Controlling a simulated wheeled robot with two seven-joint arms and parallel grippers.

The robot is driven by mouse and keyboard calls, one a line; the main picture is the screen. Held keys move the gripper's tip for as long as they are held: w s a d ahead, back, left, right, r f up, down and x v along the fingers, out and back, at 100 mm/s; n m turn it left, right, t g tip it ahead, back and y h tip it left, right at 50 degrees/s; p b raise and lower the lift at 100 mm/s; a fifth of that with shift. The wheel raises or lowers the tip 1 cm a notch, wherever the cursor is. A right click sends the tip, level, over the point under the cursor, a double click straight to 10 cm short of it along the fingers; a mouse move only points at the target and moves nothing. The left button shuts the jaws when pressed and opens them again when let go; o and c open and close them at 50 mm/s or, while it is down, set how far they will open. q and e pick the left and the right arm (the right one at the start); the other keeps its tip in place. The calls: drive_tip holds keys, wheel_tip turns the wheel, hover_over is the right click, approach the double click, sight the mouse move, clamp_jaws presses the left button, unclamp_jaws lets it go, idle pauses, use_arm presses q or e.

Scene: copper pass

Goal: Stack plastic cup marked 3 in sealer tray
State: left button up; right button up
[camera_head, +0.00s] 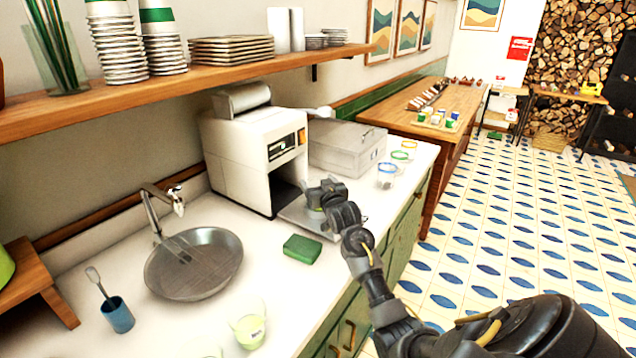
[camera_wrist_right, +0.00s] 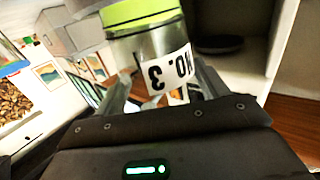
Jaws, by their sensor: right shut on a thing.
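My right gripper (camera_head: 322,193) is over the silver tray (camera_head: 300,217) at the front of the white sealer machine (camera_head: 258,150). In the right wrist view, the gripper (camera_wrist_right: 163,93) is shut on a clear plastic cup with a white label reading NO. 3 (camera_wrist_right: 168,70) and a bright green band (camera_wrist_right: 140,12). In the head view the gripper largely hides this cup and part of the tray. I cannot tell whether the cup touches the tray. My left gripper is not in view.
Clear cups with coloured rims (camera_head: 387,176) stand right of the grey box (camera_head: 345,147). A green sponge (camera_head: 303,247), a metal sink (camera_head: 195,263), a blue tumbler (camera_head: 117,315) and a cup with pale contents (camera_head: 249,331) are nearer. A wooden shelf (camera_head: 180,84) runs above.

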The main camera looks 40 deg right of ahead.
drive_tip(key=shift+f, duration=0.35)
drive_tip(key=o, duration=1)
drive_tip(key=shift+r, duration=0.1)
drive_tip(key=shift+r, duration=0.1)
